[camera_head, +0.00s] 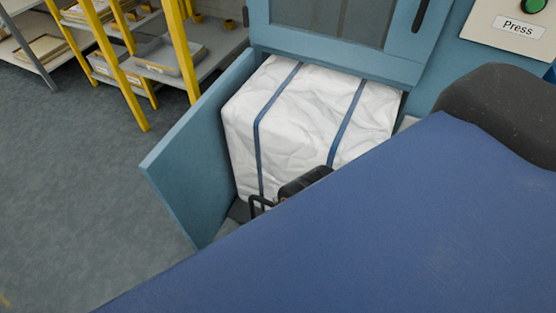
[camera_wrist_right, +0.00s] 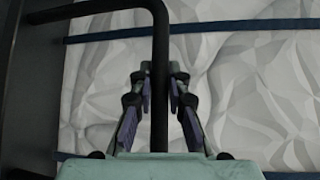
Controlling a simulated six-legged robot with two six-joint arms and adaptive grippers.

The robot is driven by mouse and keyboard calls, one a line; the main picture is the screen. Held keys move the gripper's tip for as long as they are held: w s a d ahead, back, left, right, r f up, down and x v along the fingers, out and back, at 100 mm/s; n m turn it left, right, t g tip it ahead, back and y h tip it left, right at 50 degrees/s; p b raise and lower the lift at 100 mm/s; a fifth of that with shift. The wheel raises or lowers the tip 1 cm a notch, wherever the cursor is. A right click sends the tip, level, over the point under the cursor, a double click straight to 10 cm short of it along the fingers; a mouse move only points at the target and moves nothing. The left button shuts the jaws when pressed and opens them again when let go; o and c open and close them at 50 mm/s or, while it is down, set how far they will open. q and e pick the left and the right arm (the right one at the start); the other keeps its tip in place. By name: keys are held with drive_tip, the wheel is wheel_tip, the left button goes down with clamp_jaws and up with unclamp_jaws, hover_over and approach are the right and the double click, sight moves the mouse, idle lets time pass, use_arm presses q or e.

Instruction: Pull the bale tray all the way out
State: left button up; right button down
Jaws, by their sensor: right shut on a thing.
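A white wrapped bale (camera_head: 300,115) with two blue straps sits in the blue press opening, and its creased side also fills much of the right wrist view (camera_wrist_right: 235,90). A dark tray (camera_head: 240,211) shows only as a small part low in front of the bale; the rest is hidden. A black bar handle (camera_head: 254,203) stands at the bale's lower front; in the right wrist view it is a bent black bar (camera_wrist_right: 160,35). My right gripper (camera_wrist_right: 160,80) is shut on this handle, one finger on each side. My left gripper is in neither view.
A blue press door (camera_head: 195,155) stands open left of the bale. The upper blue door (camera_head: 335,35) is above it. A panel labelled Press with a green button (camera_head: 534,5) is top right. Yellow-framed shelves (camera_head: 170,55) stand at the back left. The grey floor (camera_head: 80,190) at left is clear.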

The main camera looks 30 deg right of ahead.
drive_tip(key=shift+a, duration=0.4)
drive_tip(key=shift+s, duration=0.1)
drive_tip(key=c, duration=1.4)
unclamp_jaws()
drive_tip(key=shift+d, duration=0.1)
drive_tip(key=shift+o, duration=0.5)
drive_tip(key=shift+d, duration=0.1)
